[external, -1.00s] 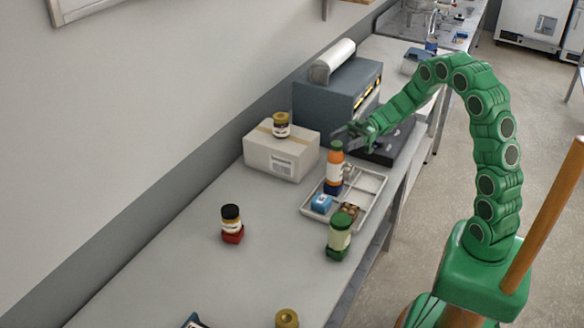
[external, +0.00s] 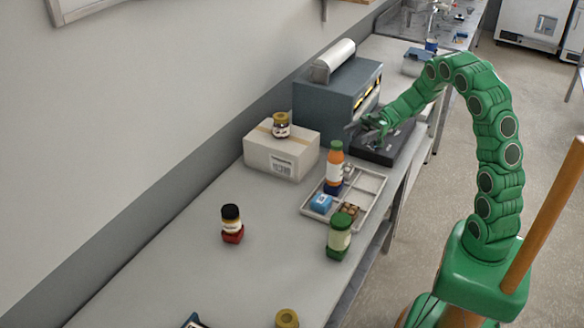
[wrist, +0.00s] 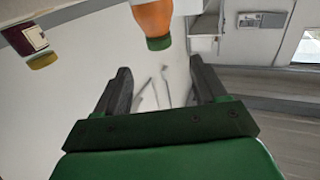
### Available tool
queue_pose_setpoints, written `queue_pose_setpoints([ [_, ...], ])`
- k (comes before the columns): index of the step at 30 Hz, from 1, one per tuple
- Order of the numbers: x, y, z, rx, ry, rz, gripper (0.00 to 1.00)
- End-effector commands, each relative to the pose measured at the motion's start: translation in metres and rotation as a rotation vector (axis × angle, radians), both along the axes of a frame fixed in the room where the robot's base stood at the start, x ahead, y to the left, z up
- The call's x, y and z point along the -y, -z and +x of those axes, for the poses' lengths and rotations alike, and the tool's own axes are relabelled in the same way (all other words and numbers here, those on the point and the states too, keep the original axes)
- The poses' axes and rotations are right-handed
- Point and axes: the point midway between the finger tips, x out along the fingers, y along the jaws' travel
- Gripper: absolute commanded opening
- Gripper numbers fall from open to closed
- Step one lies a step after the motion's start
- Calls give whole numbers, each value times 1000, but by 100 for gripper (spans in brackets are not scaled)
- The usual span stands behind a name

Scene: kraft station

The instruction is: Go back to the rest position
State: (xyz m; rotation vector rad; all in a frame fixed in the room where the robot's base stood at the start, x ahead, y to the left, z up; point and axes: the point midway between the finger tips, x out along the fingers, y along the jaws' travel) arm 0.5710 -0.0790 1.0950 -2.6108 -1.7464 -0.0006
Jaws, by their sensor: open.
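My gripper (external: 362,128) is open and empty at the end of my green arm. It hangs in the air over the black plate (external: 388,152) beside the grey machine (external: 325,105). In the wrist view my gripper's two dark fingers (wrist: 158,88) stand apart with nothing between them. An orange bottle with a green cap (wrist: 153,18) shows past the fingers. In the external view the orange bottle (external: 335,157) stands upright on a blue block at the tray, apart from my gripper.
A divided tray (external: 369,183) holds small items including a blue box (external: 321,203). A cardboard box (external: 277,160) carries a jar (external: 281,122). A dark-capped jar (external: 231,218) and a green bottle (external: 339,233) stand nearer. The counter's left front is mostly clear.

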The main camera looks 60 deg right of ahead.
Motion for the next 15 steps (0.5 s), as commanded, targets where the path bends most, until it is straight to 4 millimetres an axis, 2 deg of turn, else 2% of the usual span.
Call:
queue_pose_setpoints([
  [8, -1, 0, 3, 4, 10, -12, 71],
  [11, -1, -2, 16, 18, 54, -57, 71],
  [15, 3, -5, 49, 51, 182, -181, 71],
])
